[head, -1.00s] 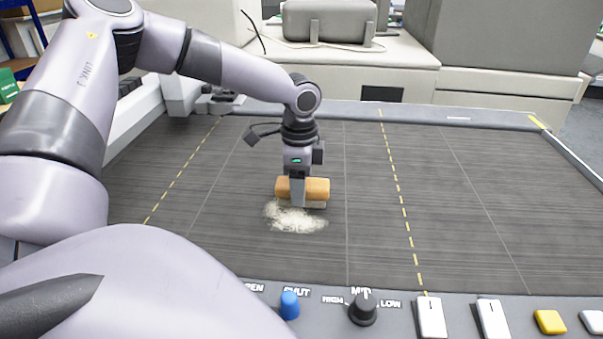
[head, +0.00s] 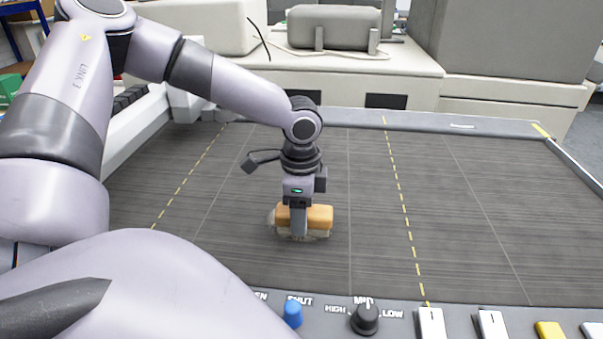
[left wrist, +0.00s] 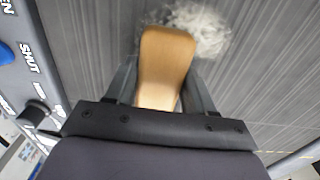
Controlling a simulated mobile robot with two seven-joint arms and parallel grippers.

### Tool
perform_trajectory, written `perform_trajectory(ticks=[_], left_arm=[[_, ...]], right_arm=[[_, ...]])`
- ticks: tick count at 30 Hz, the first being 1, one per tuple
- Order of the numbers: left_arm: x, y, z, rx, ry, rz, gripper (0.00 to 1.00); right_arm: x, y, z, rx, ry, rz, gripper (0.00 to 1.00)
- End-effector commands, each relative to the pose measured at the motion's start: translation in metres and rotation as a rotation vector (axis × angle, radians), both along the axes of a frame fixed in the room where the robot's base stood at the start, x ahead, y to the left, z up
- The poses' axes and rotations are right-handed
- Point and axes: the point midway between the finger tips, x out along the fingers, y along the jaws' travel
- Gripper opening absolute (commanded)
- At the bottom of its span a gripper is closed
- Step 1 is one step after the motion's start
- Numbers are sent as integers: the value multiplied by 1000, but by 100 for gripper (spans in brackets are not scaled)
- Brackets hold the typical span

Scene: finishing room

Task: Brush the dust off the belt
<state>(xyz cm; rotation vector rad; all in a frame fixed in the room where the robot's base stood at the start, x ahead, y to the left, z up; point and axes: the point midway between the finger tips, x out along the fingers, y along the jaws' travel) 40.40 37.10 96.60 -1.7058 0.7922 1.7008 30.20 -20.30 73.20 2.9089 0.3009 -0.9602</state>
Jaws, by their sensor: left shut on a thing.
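My left gripper (head: 299,225) is shut on a brush with a tan wooden back (head: 318,216) and pale bristles. It holds the brush bristles down, at the surface of the dark grey belt (head: 380,245). The brush back also shows between the fingers in the left wrist view (left wrist: 166,62). Pale dust (left wrist: 200,28) lies on the belt beside the brush in the left wrist view. In the head view only a little dust (head: 271,218) shows at the brush's left edge; the brush and gripper hide the rest. My right gripper is not in view.
A control panel runs along the near edge, with a blue knob (head: 292,314), a black knob (head: 365,318), white switches (head: 431,323) and a yellow button (head: 550,330). Grey rails border the belt. The belt to the right is clear.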

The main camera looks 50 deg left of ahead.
Motion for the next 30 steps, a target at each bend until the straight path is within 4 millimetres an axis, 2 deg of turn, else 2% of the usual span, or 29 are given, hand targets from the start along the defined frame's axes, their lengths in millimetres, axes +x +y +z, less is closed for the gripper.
perform_trajectory(ticks=[6, 12, 23, 30], left_arm=[[-18, -13, 0, -2, 10, -1, 29], [-23, -18, 0, -2, 7, 1, 29], [-33, -4, 0, -1, 4, 2, 29], [-21, 7, -2, 1, 5, 4, 29]], right_arm=[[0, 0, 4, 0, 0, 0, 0], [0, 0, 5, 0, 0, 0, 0], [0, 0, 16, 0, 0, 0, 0], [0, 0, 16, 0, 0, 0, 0]])
